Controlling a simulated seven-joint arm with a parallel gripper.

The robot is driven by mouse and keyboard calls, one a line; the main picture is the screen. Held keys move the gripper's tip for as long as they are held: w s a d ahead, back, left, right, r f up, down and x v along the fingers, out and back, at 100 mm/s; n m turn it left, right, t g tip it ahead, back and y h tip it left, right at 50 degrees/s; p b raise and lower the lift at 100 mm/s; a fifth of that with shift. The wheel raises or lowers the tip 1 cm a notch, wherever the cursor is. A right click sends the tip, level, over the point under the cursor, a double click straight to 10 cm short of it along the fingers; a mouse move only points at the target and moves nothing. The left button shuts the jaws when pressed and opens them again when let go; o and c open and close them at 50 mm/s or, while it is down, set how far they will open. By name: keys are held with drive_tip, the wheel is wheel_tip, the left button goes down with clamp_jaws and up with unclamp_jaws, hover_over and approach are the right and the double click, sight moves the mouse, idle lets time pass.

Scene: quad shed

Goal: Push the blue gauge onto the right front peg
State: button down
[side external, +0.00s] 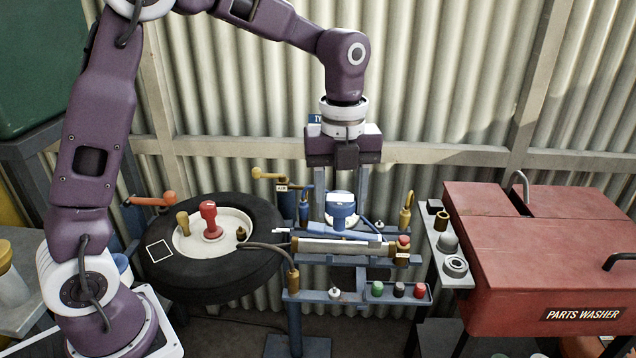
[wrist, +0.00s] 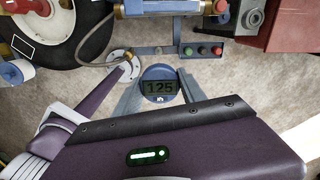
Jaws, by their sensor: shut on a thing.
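The blue gauge (side external: 341,213) has a white top and hangs below my gripper (side external: 341,197) in the side view. In the wrist view the blue gauge (wrist: 160,98) sits between the two grey fingers of my gripper (wrist: 160,90), its round face and dark display reading 125 toward the camera. The fingers are shut on it. In the side view the gauge overlaps the blue bench frame and the long brass cylinder (side external: 332,246); I cannot tell how far above or in front of them it is. I cannot pick out the right front peg with certainty.
A black tyre (side external: 180,276) with yellow and red knobs on its pale hub lies left. A blue rail (side external: 350,295) with green, black and red caps runs along the front. The red parts washer (side external: 545,250) and a narrow shelf with metal fittings (side external: 446,242) stand right.

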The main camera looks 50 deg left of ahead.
drive_tip(key=f, duration=1.6)
drive_tip(key=shift+a+f, duration=0.15)
drive_tip(key=shift+a, duration=0.05)
drive_tip(key=shift+f, duration=0.6)
idle(0.6)
drive_tip(key=c, duration=0.9)
unclamp_jaws()
drive_tip(key=shift+c, duration=0.2)
wheel_tip(320, 180, up, 11)
